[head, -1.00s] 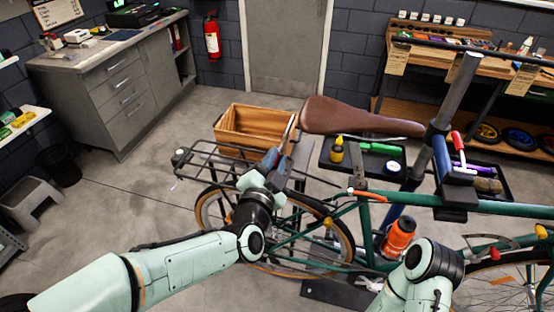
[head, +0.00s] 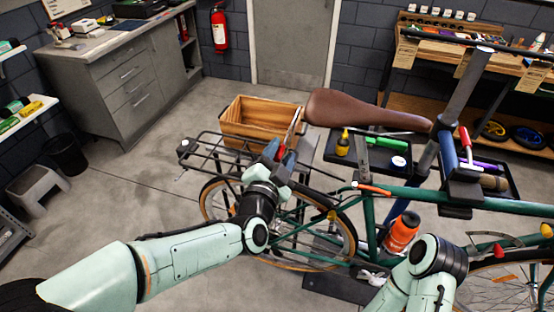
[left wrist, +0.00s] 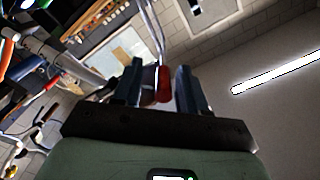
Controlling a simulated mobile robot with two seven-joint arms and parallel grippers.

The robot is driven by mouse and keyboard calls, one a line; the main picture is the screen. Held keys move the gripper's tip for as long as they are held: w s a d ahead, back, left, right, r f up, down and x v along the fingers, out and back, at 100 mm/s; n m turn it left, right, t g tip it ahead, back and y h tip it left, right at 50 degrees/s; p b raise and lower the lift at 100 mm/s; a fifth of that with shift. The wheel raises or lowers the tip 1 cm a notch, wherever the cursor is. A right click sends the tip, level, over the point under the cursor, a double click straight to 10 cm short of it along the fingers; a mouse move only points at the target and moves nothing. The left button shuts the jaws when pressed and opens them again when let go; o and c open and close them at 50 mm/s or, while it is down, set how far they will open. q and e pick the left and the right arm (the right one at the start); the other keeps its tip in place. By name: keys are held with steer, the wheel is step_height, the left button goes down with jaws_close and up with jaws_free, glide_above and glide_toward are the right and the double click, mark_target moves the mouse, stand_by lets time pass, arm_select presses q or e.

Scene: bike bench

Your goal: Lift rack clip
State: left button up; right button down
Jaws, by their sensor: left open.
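My left gripper (head: 281,152) is open near the front end of the black rear rack (head: 206,160), behind the brown saddle. In the left wrist view, its two dark fingers (left wrist: 156,86) stand on either side of a red tip (left wrist: 163,88), with a gap visible on the right side. The red tip joins thin metal rods, which seem to be the rack clip (left wrist: 154,28). In the head view, the clip (head: 293,128) shows as a thin raised bar beside the wooden crate; its lower part is hidden by my gripper. My right gripper is not visible.
The wooden crate (head: 258,128) is close behind the gripper. Open floor lies left of the bike.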

arm_select(q)
steer(key=b+v, duration=0.1)
steer(key=v, duration=1.2)
steer(key=shift+s, duration=0.2)
steer(key=shift+w, duration=0.1)
steer(key=w+f+n+g+y, duration=0.1)
steer(key=w+f+g, duration=0.1)
steer(key=f, duration=0.6)
steer(key=w+f+n+g+y, duration=0.1)
steer(key=w+f+n+g, duration=0.15)
steer(key=f, duration=0.65)
steer(key=s+a+f+n+g, duration=0.2)
steer(key=a+f+g, duration=0.1)
steer(key=f, duration=0.6)
steer(key=s+a+f+n+g, duration=0.1)
steer(key=s+a+f+g, duration=0.15)
steer(key=f, duration=0.65)
steer(key=s+a+f+n+g, duration=0.2)
steer(key=s+f+n+g, duration=0.6)
steer(key=s+f, duration=1.1)
steer(key=shift+s+a+f+n+h, duration=0.25)
steer(key=shift+f+n+h, duration=0.15)
steer(key=shift+n, duration=0.25)
